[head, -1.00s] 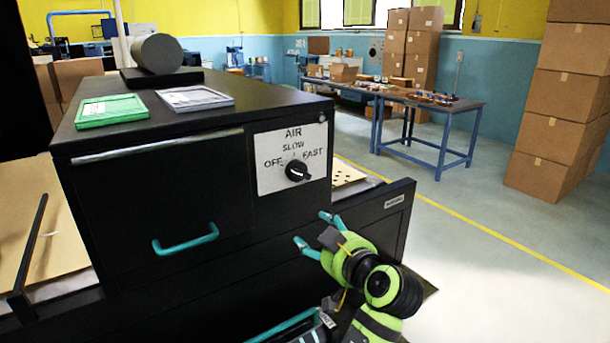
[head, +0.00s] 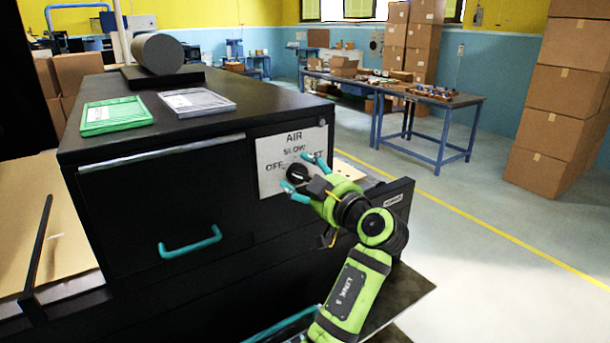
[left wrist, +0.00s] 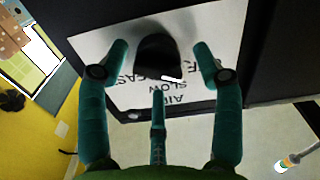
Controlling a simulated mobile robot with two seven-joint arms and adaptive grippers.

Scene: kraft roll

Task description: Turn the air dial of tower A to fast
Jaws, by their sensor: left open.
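The air dial (head: 298,173) is a black knob on a white label plate (head: 270,158) marked OFF, SLOW and FAST, on the black cabinet's front. My left gripper (head: 296,172) is open at the dial, its teal fingertips above and below it. In the left wrist view the knob (left wrist: 158,55) stands between the open fingers (left wrist: 160,60), with gaps showing on both sides. Its white mark lies on the lettering side; I cannot tell exactly which setting it points at. FAST is partly hidden by the gripper in the head view. My right gripper is not in view.
A green tray (head: 113,114), a grey tray (head: 195,101) and a grey roll (head: 157,54) sit on the cabinet (head: 150,205). A teal drawer handle (head: 190,243) is left of the dial. Blue tables (head: 440,135) and stacked boxes (head: 560,110) stand beyond. The floor at right is clear.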

